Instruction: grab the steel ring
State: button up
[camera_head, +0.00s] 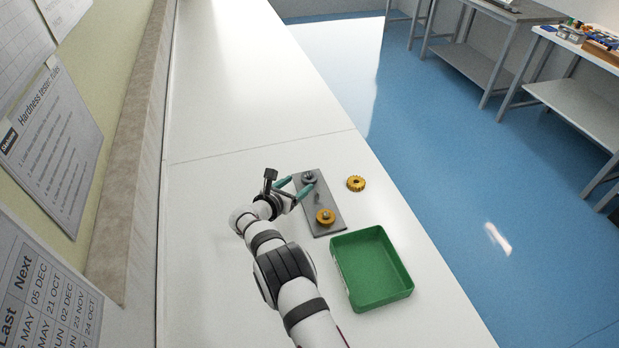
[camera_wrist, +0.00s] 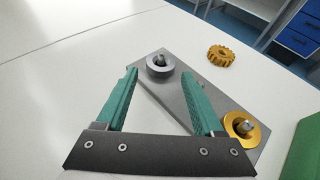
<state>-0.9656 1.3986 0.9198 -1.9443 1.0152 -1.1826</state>
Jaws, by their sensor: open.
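The steel ring (camera_wrist: 153,72) is a grey ring around an upright peg at the far end of a flat grey plate (camera_wrist: 205,88). It also shows in the head view (camera_head: 308,178) near the plate's far end. My gripper (camera_wrist: 159,74) is open, with its two teal fingers apart and nothing held. In the wrist view the ring appears between and slightly beyond the fingertips. In the head view my gripper (camera_head: 302,184) is at the plate's left side, close to the ring. I cannot tell the fingertips' exact height relative to the ring.
A gold ring (camera_head: 325,217) sits around another peg at the plate's near end. A gold gear (camera_head: 356,183) lies on the white bench right of the plate. A green tray (camera_head: 400,293) stands nearer, at the right.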

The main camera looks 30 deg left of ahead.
aim_at(308, 178)
jog(key=x, duration=0.3)
jog(key=shift+w+d+f, duration=0.1)
jog(key=shift+w+f, duration=0.1)
jog(key=shift+f, duration=0.15)
jog(key=shift+x, duration=0.8)
grip_shut()
